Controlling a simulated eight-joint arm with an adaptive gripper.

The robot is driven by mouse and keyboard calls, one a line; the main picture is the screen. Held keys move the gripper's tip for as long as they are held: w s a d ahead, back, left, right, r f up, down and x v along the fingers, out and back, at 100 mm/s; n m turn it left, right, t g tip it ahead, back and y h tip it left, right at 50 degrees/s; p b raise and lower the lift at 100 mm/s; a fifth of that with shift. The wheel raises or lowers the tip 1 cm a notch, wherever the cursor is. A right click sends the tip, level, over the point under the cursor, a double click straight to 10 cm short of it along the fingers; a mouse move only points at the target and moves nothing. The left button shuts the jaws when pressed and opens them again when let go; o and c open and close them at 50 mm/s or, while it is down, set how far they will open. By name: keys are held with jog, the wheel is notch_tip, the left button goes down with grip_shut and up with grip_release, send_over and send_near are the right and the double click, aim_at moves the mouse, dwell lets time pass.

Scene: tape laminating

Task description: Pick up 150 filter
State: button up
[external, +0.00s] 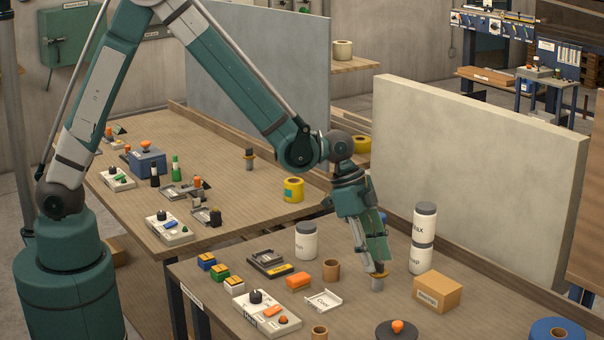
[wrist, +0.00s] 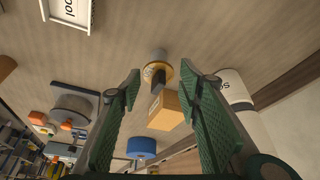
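A small grey cylinder with a brass-coloured ring and a dark upper part stands on the near table directly below my gripper. It shows in the wrist view (wrist: 158,72) between the fingertips, with lettering on the ring too small to read. In the external view its grey lower part (external: 377,284) shows under the fingers. I cannot confirm that it is the 150 filter. My gripper (external: 380,268) points down over it. In the wrist view the two green fingers (wrist: 159,88) are apart, one on each side of the piece, with visible gaps.
A cardboard box (external: 432,294) stands close to the right, with stacked white canisters (external: 423,258) behind it. A white tray (external: 323,303), a brown cup (external: 331,270) and a white jar (external: 306,242) stand to the left. A similar ringed piece (external: 249,160) is on the far table.

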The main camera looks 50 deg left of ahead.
aim_at(377, 271)
jog(key=shift+d+f, duration=0.1)
jog(key=shift+f, duration=0.15)
jog(key=shift+x, duration=2.6)
jog(key=shift+s, duration=0.15)
jog(key=shift+c, duration=0.6)
jog(key=c, duration=0.5)
